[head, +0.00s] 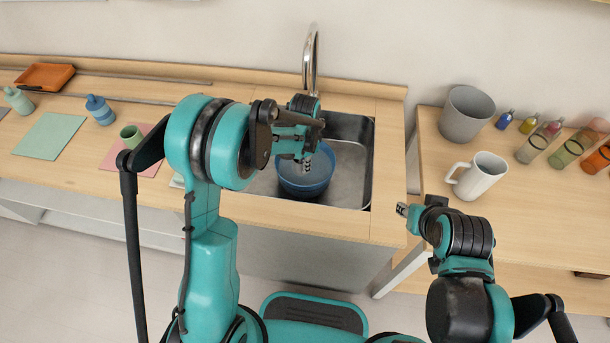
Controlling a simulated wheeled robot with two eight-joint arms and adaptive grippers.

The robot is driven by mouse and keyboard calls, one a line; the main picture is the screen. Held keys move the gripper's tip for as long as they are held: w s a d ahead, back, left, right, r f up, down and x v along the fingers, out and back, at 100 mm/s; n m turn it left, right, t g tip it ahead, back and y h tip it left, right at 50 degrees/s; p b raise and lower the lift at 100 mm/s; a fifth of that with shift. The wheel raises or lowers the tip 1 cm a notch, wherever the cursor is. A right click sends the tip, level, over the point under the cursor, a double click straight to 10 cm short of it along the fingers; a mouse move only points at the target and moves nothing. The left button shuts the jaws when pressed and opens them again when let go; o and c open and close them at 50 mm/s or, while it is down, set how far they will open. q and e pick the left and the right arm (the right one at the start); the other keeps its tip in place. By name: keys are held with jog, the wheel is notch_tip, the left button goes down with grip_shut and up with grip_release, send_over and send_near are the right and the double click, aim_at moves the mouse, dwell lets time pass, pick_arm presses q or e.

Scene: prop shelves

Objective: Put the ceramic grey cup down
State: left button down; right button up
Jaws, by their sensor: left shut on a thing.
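A large grey cup (466,114) stands upright at the back of the right-hand table, with no gripper touching it. My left gripper (307,163) is over the sink, pointing down, with its fingertips at a translucent blue bowl (306,184). It is shut, and the bowl is the only thing I see at its fingers. The exact grip and part of the bowl are hidden by the hand. My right gripper (403,210) is beside the right table's front left corner, away from the cup, with nothing visible in it. Its finger gap does not show clearly.
A white mug (479,176) stands in front of the grey cup. Small bottles and coloured glasses line the table's right. The sink (354,180) has a tall tap (311,60). A green cup (131,137), mats and an orange tray (45,77) are on the left counter.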

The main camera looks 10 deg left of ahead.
pick_arm(q)
jog(key=shift+f+b, duration=0.65)
jog(key=shift+f, duration=1.35)
jog(key=shift+f, duration=0.1)
jog(key=c, duration=1.7)
grip_release()
